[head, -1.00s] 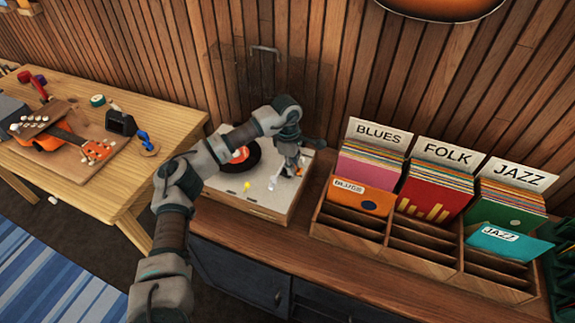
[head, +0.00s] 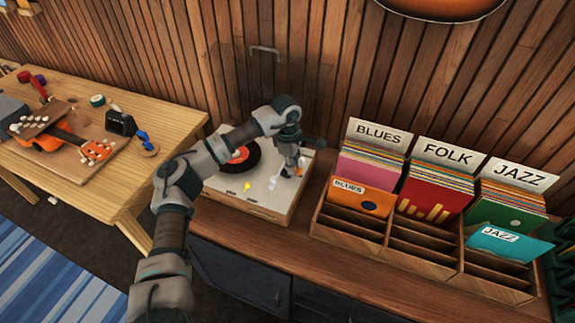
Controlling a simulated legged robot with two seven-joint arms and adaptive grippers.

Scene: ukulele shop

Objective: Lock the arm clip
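A record player (head: 235,196) with a pale top stands on the wooden cabinet. A black record with a red label (head: 240,156) lies on it, partly hidden by my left arm. My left gripper (head: 291,169) points down over the right part of the player, by the tonearm area. Its fingers are small and partly hidden, so I cannot tell whether they are open or shut. The arm clip cannot be made out there. A white piece (head: 272,183) and a yellow knob (head: 247,186) show near the player's front. My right gripper is not in view.
Wooden record bins (head: 345,233) with Blues, Folk and Jazz cards stand to the right on the cabinet. A clear lid with a handle (head: 265,50) rises behind the player. A workbench (head: 110,190) with a ukulele (head: 65,142) is at the left.

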